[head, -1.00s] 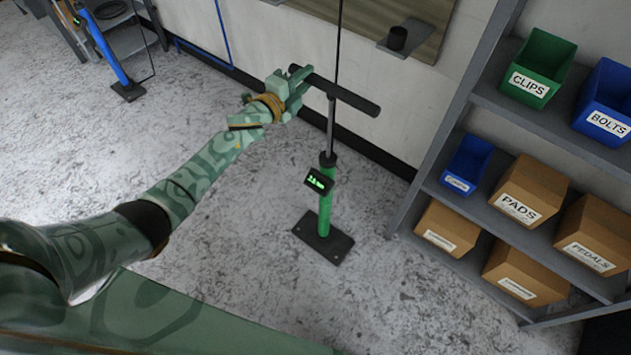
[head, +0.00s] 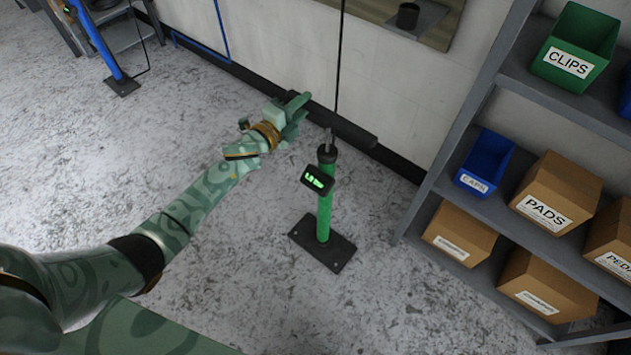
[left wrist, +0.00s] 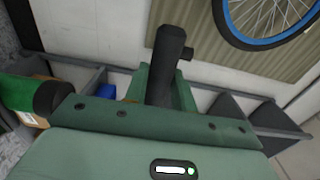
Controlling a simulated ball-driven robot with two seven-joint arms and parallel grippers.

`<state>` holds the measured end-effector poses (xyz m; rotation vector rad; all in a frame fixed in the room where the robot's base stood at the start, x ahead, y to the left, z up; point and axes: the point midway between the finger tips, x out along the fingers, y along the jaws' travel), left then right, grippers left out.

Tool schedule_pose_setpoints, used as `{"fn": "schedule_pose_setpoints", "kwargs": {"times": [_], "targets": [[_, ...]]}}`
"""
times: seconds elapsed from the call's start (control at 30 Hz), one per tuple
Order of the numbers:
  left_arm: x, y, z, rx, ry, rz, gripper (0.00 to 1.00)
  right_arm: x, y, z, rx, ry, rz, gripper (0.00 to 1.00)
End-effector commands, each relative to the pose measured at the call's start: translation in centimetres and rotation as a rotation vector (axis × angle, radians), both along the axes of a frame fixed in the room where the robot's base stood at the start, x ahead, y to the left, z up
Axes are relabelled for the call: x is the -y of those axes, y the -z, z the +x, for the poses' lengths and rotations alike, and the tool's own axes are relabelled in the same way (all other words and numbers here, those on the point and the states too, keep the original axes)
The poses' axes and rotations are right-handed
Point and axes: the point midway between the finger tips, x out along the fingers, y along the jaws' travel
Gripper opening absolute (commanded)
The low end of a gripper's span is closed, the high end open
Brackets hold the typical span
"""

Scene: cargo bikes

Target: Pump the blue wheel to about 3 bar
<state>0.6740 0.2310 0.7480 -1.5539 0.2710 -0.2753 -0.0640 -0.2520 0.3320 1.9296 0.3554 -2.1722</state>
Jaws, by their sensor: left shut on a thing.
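The green floor pump (head: 324,215) stands upright on its black base plate (head: 323,243). Its small display (head: 317,180) is lit green, but its digits are too small to read surely. My left gripper (head: 295,109) is shut on the left part of the black T-handle (head: 347,130). The handle is low, with only a short bit of rod showing above the barrel. In the left wrist view the handle (left wrist: 169,48) sticks out between my fingers (left wrist: 162,88). The blue-rimmed wheel (left wrist: 262,43) shows at its upper right, only partly in view. My right gripper is not in view.
A grey shelf rack at the right holds a green CLIPS bin (head: 577,45), a blue CAPS bin (head: 484,162) and cardboard boxes such as PADS (head: 546,195). A blue pump (head: 97,45) stands at the far left. The floor left of the green pump is clear.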

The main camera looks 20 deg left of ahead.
Motion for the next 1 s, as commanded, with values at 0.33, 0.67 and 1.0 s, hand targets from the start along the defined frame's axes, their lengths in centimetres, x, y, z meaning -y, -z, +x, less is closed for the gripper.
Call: {"fn": "schedule_pose_setpoints", "kwargs": {"times": [0.33, 0.67, 1.0], "targets": [[0.2, 6.4, -0.2, -0.017, 0.002, 0.003, 0.00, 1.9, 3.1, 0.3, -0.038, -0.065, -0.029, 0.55], [0.2, 7.7, -0.2, -0.008, 0.002, 0.003, 0.64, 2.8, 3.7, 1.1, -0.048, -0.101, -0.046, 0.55], [-0.1, 7.3, -0.4, -0.003, 0.000, 0.001, 0.64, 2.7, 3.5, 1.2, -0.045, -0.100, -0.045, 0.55]]}}
